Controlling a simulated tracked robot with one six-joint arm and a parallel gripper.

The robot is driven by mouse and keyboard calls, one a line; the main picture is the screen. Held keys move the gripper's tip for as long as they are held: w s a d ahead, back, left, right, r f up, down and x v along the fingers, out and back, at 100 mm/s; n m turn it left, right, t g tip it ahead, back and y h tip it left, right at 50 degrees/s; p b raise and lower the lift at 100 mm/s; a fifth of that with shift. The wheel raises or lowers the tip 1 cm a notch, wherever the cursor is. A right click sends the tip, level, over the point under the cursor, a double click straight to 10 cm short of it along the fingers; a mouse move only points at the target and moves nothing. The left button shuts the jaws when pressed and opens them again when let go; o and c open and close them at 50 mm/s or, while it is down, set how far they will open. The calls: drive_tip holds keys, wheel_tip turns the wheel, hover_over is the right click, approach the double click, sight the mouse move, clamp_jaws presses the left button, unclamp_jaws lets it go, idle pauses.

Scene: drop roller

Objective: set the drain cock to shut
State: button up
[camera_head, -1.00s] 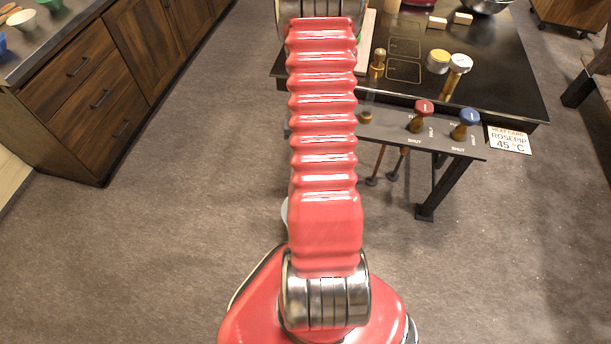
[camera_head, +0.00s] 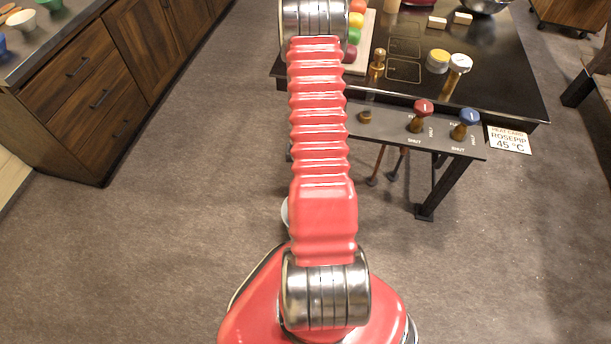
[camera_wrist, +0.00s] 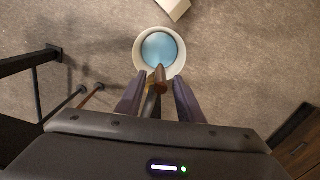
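In the wrist view my gripper (camera_wrist: 158,98) has its two dark fingers apart. A narrow brown, copper-coloured piece with a dark stem (camera_wrist: 158,76), which looks like the drain cock, shows between them. I cannot tell whether either finger touches it, nor how its handle is set. Beyond it, a round white bowl (camera_wrist: 140,64) with pale blue contents lies below on the floor. In the head view my gripper is hidden; only a sliver of the bowl (camera_head: 285,212) shows beside my red arm.
The black table (camera_head: 500,85) has a front panel (camera_head: 390,125) with a red knob (camera_head: 424,107), a blue knob (camera_head: 469,117) and SHUT marks. Table legs (camera_wrist: 25,63) stand left in the wrist view. A wooden cabinet (camera_head: 95,85) is at left; open floor lies between.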

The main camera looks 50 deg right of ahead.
drive_tip(key=shift+f, duration=0.55)
drive_tip(key=shift+c, duration=0.4)
clamp_jaws()
